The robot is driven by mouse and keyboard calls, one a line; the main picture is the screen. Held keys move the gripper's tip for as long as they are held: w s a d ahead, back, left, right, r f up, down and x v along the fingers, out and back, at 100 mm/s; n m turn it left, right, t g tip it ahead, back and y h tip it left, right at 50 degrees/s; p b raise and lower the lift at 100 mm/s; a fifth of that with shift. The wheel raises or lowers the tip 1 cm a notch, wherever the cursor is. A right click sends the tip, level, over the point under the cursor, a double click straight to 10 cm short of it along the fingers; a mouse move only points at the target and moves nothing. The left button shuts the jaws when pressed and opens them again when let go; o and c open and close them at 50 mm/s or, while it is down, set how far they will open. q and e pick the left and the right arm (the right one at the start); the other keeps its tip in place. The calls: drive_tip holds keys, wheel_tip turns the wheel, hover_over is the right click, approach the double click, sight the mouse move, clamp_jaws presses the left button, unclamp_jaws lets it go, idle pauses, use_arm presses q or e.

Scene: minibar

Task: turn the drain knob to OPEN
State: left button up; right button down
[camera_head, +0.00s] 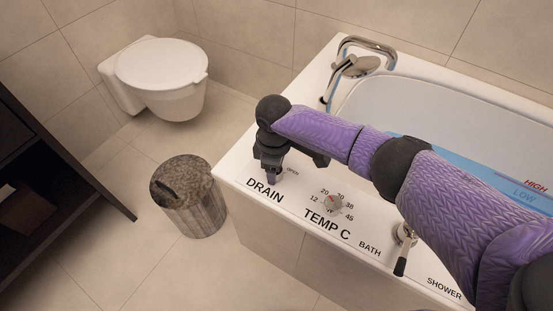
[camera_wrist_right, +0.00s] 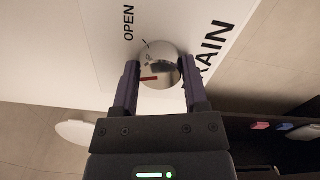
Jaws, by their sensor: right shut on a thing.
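The drain knob (camera_wrist_right: 160,62) is a round, shiny metal knob with a red mark on it, seen in the right wrist view. My right gripper (camera_wrist_right: 160,82) has one finger on each side of the knob and is shut on it. The red mark lies toward the knob's lower left in that view. The OPEN label (camera_wrist_right: 129,23) and a short dark tick are above and to the left of the knob. In the head view my right gripper (camera_head: 271,177) points down at the DRAIN label (camera_head: 265,190) and hides the knob. My left gripper is not in view.
The white bathtub rim (camera_head: 235,165) also carries a temperature dial (camera_head: 332,205) and a bath/shower lever (camera_head: 402,250). A chrome faucet (camera_head: 357,64) stands at the back. A round bin (camera_head: 187,197) and a toilet (camera_head: 160,75) are to the left.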

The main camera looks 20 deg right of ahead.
drive_tip(key=shift+r+m+p, duration=0.2)
drive_tip(key=shift+m+p, duration=0.45)
drive_tip(key=shift+m, duration=0.25)
drive_tip(key=m+p, duration=0.1)
drive_tip(key=m, duration=0.1)
drive_tip(key=shift+m, duration=0.4)
drive_tip(key=m+p, duration=0.1)
drive_tip(key=m, duration=0.2)
drive_tip(key=shift+f+m+p, duration=0.1)
drive_tip(key=shift+m+p, duration=0.2)
drive_tip(key=shift+p, duration=0.1)
drive_tip(key=m, duration=0.2)
drive_tip(key=shift+m, duration=0.4)
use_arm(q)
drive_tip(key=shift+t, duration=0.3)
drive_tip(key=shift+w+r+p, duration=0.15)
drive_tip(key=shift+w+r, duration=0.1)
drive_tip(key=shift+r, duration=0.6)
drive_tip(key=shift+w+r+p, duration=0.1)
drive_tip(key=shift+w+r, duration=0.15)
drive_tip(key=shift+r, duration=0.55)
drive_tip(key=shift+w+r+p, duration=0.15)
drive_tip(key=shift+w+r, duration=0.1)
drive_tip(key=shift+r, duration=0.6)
use_arm(e)
drive_tip(key=shift+m, duration=0.7)
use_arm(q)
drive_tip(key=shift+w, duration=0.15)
